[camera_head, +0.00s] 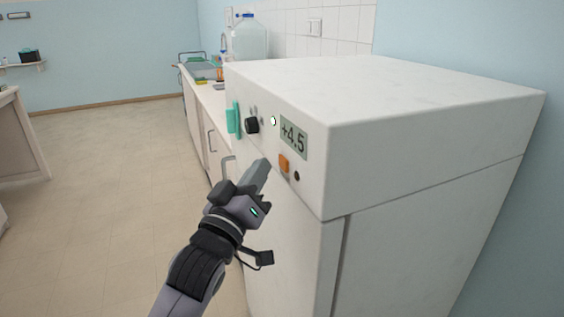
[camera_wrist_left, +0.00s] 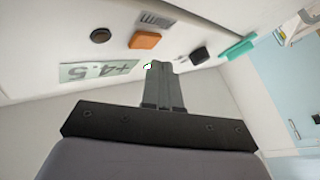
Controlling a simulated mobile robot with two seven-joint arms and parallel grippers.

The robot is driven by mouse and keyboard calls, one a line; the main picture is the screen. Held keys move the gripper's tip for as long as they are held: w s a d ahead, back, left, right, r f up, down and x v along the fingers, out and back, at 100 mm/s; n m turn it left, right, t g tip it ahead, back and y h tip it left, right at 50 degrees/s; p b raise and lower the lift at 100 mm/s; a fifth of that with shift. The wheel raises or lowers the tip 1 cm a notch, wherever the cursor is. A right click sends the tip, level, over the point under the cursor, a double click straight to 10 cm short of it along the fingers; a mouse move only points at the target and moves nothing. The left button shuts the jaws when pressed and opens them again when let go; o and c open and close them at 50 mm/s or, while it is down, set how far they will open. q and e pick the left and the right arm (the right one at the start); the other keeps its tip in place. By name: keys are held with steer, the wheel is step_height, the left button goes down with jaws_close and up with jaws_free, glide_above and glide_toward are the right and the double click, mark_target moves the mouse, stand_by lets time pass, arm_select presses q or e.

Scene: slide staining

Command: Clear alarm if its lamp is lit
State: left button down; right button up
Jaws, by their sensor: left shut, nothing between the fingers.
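A white cabinet (camera_head: 420,105) has a control panel with a display (camera_head: 293,137) reading +4.5. An orange button (camera_head: 284,163) sits below the display, beside a dark round part (camera_head: 297,176). A small bright white round spot (camera_head: 273,121) is left of the display; I cannot tell whether it is a lit lamp. My left gripper (camera_head: 264,166) is shut and empty, its tips in front of the panel, left of the orange button. In the left wrist view the closed fingers (camera_wrist_left: 160,68) appear between the orange button (camera_wrist_left: 145,40) and the black knob (camera_wrist_left: 198,55). My right gripper is out of view.
A black knob (camera_head: 251,125) and a green handle (camera_head: 233,118) are on the panel's left. A counter with a sink (camera_head: 200,65) and a large clear bottle (camera_head: 250,40) stands behind the cabinet. The floor (camera_head: 110,170) on the left is clear.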

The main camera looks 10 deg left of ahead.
arm_select(q)
steer(key=shift+s+a+p, duration=0.35)
steer(key=shift+s+a, duration=0.3)
steer(key=shift+a, duration=0.25)
steer(key=shift+s+a+p, duration=0.3)
steer(key=shift+s+a, duration=0.3)
steer(key=shift+a, duration=0.3)
